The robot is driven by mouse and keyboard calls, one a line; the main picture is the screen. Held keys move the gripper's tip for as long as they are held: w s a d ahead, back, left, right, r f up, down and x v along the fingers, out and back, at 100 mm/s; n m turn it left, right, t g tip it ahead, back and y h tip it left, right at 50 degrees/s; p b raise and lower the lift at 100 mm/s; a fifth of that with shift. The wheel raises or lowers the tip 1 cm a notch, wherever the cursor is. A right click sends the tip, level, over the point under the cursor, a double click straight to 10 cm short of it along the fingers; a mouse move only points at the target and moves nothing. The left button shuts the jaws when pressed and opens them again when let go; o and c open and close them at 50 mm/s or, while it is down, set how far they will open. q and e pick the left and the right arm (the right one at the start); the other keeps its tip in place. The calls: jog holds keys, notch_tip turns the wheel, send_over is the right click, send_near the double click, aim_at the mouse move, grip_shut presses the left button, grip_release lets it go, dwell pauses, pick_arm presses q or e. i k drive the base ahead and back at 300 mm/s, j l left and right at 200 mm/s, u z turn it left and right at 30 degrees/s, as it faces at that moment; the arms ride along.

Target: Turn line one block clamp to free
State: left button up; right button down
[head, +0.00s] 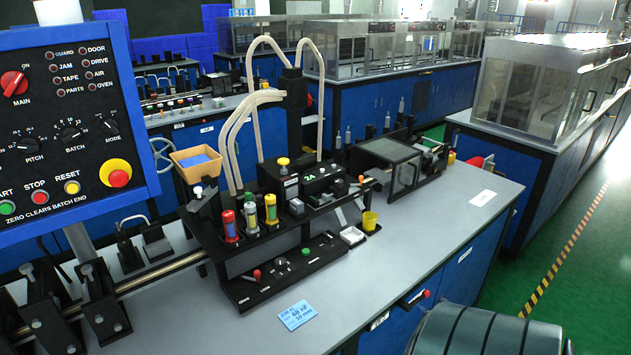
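A black machine block (285,200) stands on the grey bench, with pale hoses arching over it. Low on its front is a black panel (285,278) with a small red-tipped lever (257,274) and a green button (306,252). Black brackets with silver-headed screws (98,300) hold a metal rod (165,270) at the lower left. Neither of my grippers is in view.
A blue-framed control panel (75,115) fills the upper left. A dark ribbed rounded object (485,330) fills the lower right. The bench's right end (465,205) is mostly clear.

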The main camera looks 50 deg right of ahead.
aim_at(329, 239)
jog(key=l+z, duration=0.1)
jog(key=z, duration=1.4)
